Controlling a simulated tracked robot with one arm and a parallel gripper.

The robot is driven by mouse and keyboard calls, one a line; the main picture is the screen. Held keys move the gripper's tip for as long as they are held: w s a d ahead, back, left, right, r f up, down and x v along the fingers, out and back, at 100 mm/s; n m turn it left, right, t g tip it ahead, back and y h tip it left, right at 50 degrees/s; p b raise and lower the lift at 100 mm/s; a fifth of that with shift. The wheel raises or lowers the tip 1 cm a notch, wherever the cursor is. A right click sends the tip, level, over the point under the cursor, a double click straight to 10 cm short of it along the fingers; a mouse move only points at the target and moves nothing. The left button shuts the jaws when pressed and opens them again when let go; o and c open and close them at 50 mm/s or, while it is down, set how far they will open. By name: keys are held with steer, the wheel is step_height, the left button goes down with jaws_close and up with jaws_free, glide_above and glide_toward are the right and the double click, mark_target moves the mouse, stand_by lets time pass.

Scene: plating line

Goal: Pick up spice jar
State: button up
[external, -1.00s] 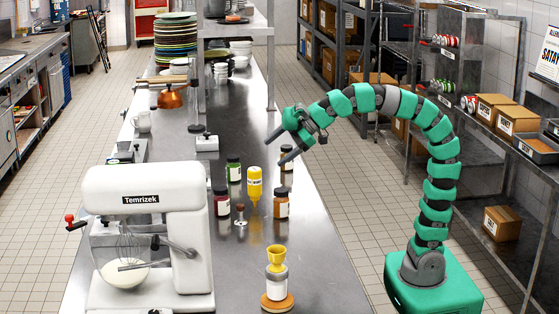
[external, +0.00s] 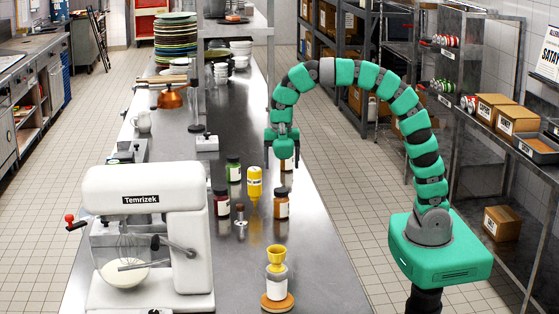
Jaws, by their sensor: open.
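Several small dark-lidded jars stand on the steel counter: a green one (external: 234,171), a dark red one (external: 222,205) and an orange-brown one (external: 281,208) with a white label. Another brown jar (external: 287,165) stands behind the orange one, mostly hidden by my gripper. The pictures do not show which is the spice jar. My gripper (external: 282,168) is open and points down over this rear brown jar, its fingers on either side in the picture. I cannot tell whether they touch it.
A yellow squeeze bottle (external: 254,187) stands among the jars, beside a small metal tool (external: 240,216). A white mixer (external: 150,210) fills the left. The counter's front right is clear.

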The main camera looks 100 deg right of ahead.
mark_target(281, 190)
step_height(281, 190, down, 8)
steer(key=shift+r, duration=0.1)
steer(key=shift+w+d+f+b, duration=0.1)
steer(key=shift+f+b, duration=0.05)
steer(key=shift+f, duration=1.25)
steer(key=shift+d+f+b, duration=0.1)
steer(key=shift+f+b, duration=0.05)
steer(key=shift+f, duration=1.25)
steer(key=c, duration=1.2)
